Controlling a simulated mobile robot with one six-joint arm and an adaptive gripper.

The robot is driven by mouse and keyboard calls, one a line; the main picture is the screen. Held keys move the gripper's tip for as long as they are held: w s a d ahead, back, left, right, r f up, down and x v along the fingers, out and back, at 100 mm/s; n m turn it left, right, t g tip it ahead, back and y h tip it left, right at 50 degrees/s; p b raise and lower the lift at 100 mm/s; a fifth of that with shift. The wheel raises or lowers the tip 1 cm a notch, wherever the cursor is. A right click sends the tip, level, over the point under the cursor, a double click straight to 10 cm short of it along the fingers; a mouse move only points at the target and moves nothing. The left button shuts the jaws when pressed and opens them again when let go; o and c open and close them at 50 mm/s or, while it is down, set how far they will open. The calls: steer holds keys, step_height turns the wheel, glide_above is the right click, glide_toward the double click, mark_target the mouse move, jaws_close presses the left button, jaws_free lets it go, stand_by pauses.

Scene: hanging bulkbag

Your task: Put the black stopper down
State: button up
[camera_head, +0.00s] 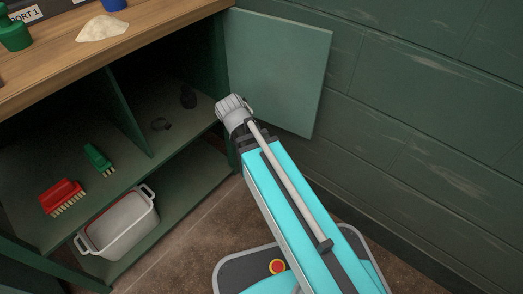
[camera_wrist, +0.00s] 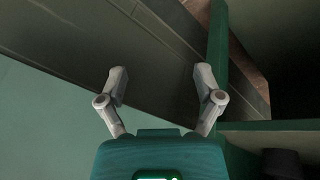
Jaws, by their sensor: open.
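My gripper (camera_wrist: 161,78) is open in the wrist view, its two fingers spread wide with nothing between them. In the head view the fingers are hidden behind the end of my arm, which is by the cabinet's right edge. A dark upright piece that looks like the black stopper (camera_head: 188,97) stands on the cabinet shelf, left of my arm's end. A dark rounded thing (camera_wrist: 282,163), possibly the same stopper, shows at the lower right of the wrist view, apart from the fingers.
A white bin (camera_head: 120,228) is below. The open cabinet door (camera_head: 279,68) and green wall (camera_head: 430,120) bound the right side.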

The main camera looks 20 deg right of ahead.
steer(key=s+d+f+n+g+y, duration=0.1)
steer(key=s+d+n+g+y, duration=0.1)
steer(key=s, duration=0.4)
steer(key=shift+d+f+g+y, duration=0.15)
steer(key=shift+d+g+y, duration=0.15)
steer(key=shift+y, duration=0.5)
stand_by(0.5)
